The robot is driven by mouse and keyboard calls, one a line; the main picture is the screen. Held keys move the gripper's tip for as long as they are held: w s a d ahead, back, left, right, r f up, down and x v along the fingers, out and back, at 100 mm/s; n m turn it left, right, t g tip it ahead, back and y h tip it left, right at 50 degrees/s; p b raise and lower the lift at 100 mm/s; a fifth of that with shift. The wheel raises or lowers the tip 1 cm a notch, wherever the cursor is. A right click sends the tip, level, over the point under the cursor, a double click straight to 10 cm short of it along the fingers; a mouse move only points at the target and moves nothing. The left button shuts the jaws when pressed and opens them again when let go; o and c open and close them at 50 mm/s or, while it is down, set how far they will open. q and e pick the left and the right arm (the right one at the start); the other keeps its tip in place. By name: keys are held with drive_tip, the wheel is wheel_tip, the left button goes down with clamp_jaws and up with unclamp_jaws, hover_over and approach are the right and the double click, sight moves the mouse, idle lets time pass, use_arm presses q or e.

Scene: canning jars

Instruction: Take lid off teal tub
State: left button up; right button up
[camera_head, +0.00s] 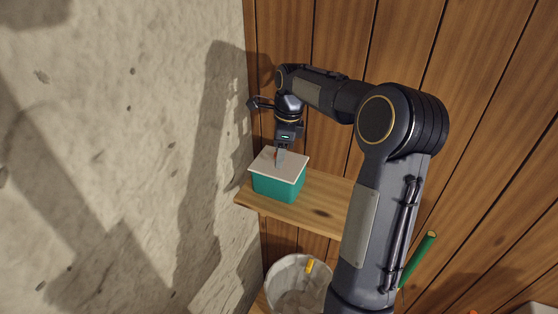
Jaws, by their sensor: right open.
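A teal tub (278,188) stands on a wooden shelf, near its left end. A pale flat lid (292,170) lies on top of the tub and covers it. My right gripper (279,160) points down at the lid, with its fingertips at or just above the lid's middle. It is open. A small orange-red spot shows by the fingertips; I cannot tell whether it is part of the lid. My left gripper is out of the picture.
The wooden shelf (318,201) is clear right of the tub until my arm hides it. A rough stone wall (120,150) is close on the left, plank wall behind. Below are a whitish bin (290,275) and a green stick (418,258).

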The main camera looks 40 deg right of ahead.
drive_tip(key=shift+f, duration=0.15)
drive_tip(key=c, duration=1)
